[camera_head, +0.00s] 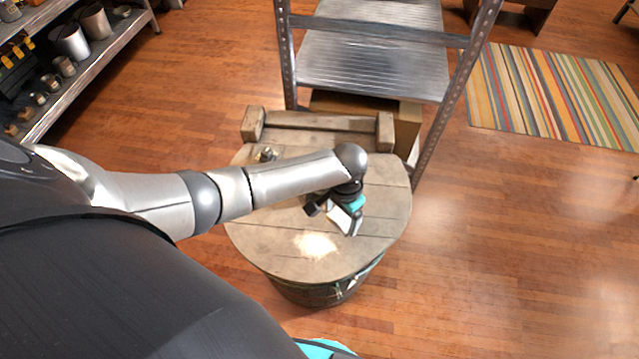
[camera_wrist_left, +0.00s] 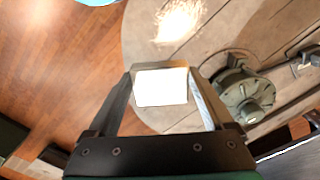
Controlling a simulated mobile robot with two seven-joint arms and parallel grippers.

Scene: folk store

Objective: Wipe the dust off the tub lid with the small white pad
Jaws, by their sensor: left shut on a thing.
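The round wooden tub lid (camera_head: 382,221) lies in the middle of the head view, with a pale dust patch (camera_head: 315,244) towards its near edge. The dust also shows at the top of the left wrist view (camera_wrist_left: 180,20). My left gripper (camera_head: 346,222) is over the lid, to the right of and behind the dust. It is shut on the small white pad (camera_wrist_left: 161,87), which sits between its fingers in the left wrist view. I cannot tell if the pad touches the lid. My right gripper is not in view.
A wooden block frame (camera_head: 318,121) stands at the lid's back edge. A grey metal device (camera_wrist_left: 245,95) sits on the lid, to the right in the left wrist view. Metal steps (camera_head: 372,60) rise behind. Shelves (camera_head: 95,65) stand at left, a striped rug (camera_head: 555,95) at right.

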